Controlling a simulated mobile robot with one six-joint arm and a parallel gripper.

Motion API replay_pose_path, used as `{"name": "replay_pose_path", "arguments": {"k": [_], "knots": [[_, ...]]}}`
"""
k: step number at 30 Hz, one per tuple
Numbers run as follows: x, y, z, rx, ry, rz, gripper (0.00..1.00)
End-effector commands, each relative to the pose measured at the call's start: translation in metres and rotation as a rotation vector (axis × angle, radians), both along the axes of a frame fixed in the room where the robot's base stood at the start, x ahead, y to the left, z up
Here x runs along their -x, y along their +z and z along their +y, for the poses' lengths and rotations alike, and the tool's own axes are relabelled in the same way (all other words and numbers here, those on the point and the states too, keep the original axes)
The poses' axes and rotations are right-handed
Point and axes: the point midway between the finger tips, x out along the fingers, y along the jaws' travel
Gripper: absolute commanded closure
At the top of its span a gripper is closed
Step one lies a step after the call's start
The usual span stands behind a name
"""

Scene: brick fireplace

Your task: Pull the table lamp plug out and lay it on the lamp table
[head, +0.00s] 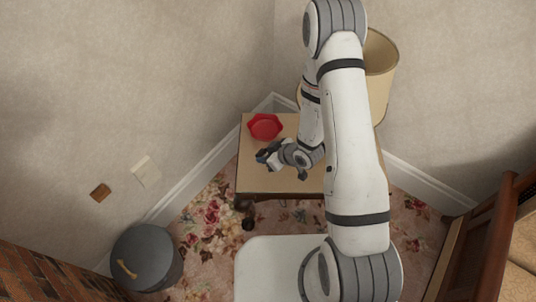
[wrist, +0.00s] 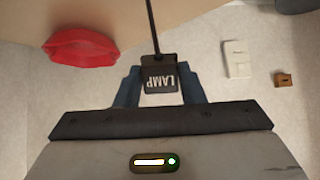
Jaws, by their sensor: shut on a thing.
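My gripper (head: 266,157) is shut on the table lamp plug (wrist: 159,74), a dark plug marked LAMP, between its two fingers (wrist: 160,90). A thin dark cord runs from the plug to the top of the wrist view. In the head view my gripper is over the left part of the lamp table (head: 265,182); the plug is too small to make out there. I cannot tell whether it touches the top. The table lamp's beige shade (head: 382,68) shows behind my arm; its base is hidden.
A white wall plate (head: 146,171) and a small brown block (head: 100,193) are on the left wall. A grey lidded bin (head: 147,257) stands below. The tabletop's front left is clear.

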Motion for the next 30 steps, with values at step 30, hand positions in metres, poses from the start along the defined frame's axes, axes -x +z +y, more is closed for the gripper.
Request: {"name": "replay_pose_path", "arguments": {"k": [30], "knots": [[0.0, -0.075, -0.001, 0.001, -0.001, 0.001, 1.0]]}}
